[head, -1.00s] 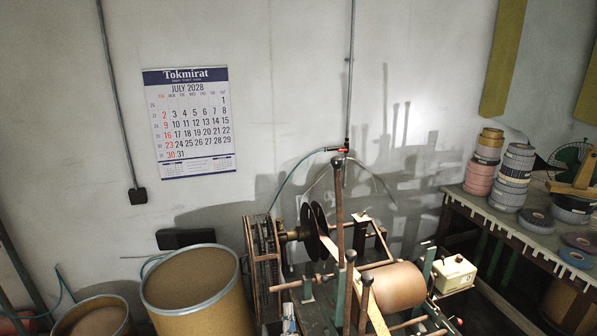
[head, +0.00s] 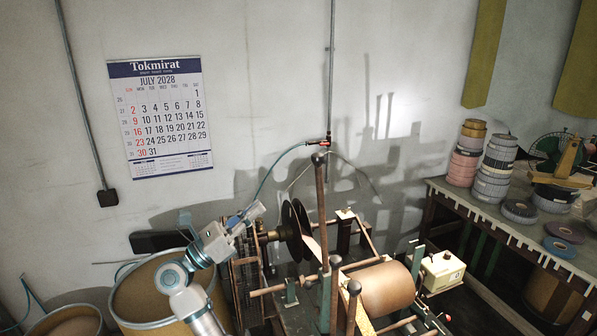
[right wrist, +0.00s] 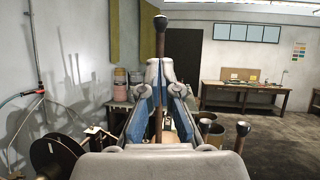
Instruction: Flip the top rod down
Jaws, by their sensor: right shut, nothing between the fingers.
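The winding machine bears a tall brown upright rod with a dark tip (head: 320,205), standing above its other parts. Two shorter upright rods (head: 335,285) stand in front of it. My right gripper (head: 257,210) is at the left of the tall rod in the head view, clearly apart from it in the picture, shut and empty. In the right wrist view the shut fingertips (right wrist: 160,66) line up with the tall rod (right wrist: 161,38), which shows above them and through the gap between the fingers. Touch cannot be told. My left gripper is not in view.
A black disc reel (head: 295,230) and a brown roll (head: 387,288) are on the machine. A large drum (head: 150,325) stands at its left, partly behind my arm. A table (head: 470,204) with stacked tape rolls (head: 494,165) is at the right.

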